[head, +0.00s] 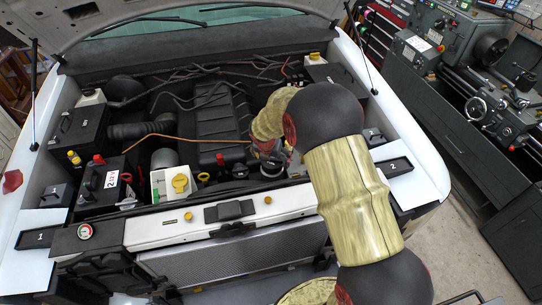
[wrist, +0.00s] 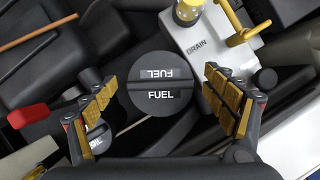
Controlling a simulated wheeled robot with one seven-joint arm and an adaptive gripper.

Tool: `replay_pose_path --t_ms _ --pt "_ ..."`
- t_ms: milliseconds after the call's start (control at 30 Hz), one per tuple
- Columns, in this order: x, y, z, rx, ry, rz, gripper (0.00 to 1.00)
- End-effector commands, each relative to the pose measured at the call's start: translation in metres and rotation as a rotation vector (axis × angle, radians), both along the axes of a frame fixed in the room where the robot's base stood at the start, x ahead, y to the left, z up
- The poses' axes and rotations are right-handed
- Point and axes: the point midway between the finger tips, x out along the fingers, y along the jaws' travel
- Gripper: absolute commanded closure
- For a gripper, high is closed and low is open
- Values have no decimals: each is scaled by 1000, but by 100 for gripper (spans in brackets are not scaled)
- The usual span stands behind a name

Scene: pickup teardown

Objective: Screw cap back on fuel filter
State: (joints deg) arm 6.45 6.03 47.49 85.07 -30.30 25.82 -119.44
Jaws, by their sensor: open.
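The black round fuel cap (wrist: 160,84), marked FUEL on both sides of a raised bar, faces the camera in the middle of the wrist view. My gripper (wrist: 160,92) is open, with its yellow-padded fingers to the left and right of the cap and a gap on each side. Whether the cap sits on the filter is hidden, as the filter body under it does not show. In the head view my gripper (head: 268,162) is low in the engine bay, behind the front crossmember, and the arm partly hides what is around it.
A white tank marked DRAIN (wrist: 207,45) with yellow fittings stands close at upper right in the wrist view. A red handle (wrist: 30,113) lies at left, and a small cap (wrist: 97,135) shows behind the left finger. The engine cover (head: 215,115) rises behind.

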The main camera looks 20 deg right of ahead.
Motion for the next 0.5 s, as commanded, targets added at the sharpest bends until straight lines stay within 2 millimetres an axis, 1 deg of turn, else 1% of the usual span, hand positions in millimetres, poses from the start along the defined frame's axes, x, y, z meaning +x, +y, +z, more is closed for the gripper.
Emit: replay_pose_path --t_ms 133,333,500 --pt "1 -1 -4 0 -1 0 15" --pt "1 -1 -4 1 -1 -1 15" --pt "1 -1 -4 0 0 -1 25"
